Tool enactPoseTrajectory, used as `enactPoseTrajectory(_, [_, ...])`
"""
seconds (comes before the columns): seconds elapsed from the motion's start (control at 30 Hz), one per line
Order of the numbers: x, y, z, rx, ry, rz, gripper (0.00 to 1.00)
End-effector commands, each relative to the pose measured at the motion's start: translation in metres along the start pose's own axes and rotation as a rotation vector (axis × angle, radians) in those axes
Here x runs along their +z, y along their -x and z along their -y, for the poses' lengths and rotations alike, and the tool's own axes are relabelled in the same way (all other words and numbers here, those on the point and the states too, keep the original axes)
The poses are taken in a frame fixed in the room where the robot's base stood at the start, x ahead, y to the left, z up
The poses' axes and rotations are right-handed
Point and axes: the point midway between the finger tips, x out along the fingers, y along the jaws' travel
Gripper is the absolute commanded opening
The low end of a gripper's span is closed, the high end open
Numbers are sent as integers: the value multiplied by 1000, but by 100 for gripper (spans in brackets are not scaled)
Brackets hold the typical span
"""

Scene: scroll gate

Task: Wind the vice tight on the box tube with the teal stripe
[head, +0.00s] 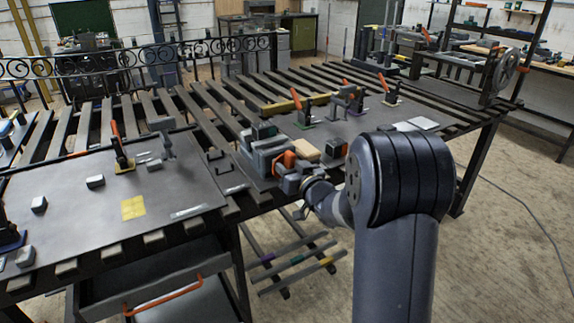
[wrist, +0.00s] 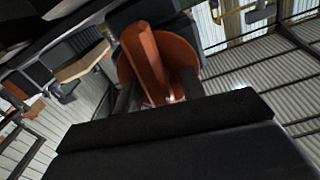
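The grey vice (head: 257,164) stands at the front edge of the slatted bench, near the middle of the head view. An orange part (head: 287,159) shows at its near end. A block with a dark greenish face (head: 263,130) is at the top of the vice; I cannot make out a teal stripe. My gripper (head: 290,183) is at the vice's near end, small and partly hidden by other parts. In the wrist view an orange bar (wrist: 146,62) and round orange hub (wrist: 190,62) are at my dark fingers (wrist: 157,92). Whether the fingers press on the bar is unclear.
A steel plate (head: 60,190) with small blocks and orange-handled clamps lies left of the vice. A pale wooden block (head: 305,149) sits right of it. Tubes with purple, green and yellow bands (head: 297,260) lie on a rack below.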

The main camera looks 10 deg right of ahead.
Motion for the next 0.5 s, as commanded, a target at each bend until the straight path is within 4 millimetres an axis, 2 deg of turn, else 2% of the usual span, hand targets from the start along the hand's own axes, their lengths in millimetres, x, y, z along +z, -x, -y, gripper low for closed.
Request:
enactPoseTrajectory(0.17, [-1,1,0,0,1,-1,38])
enactPoseTrajectory(0.27, [-1,8,-1,1,1,-2,38])
enactPoseTrajectory(0.5, [0,52,-1,2,1,-1,38])
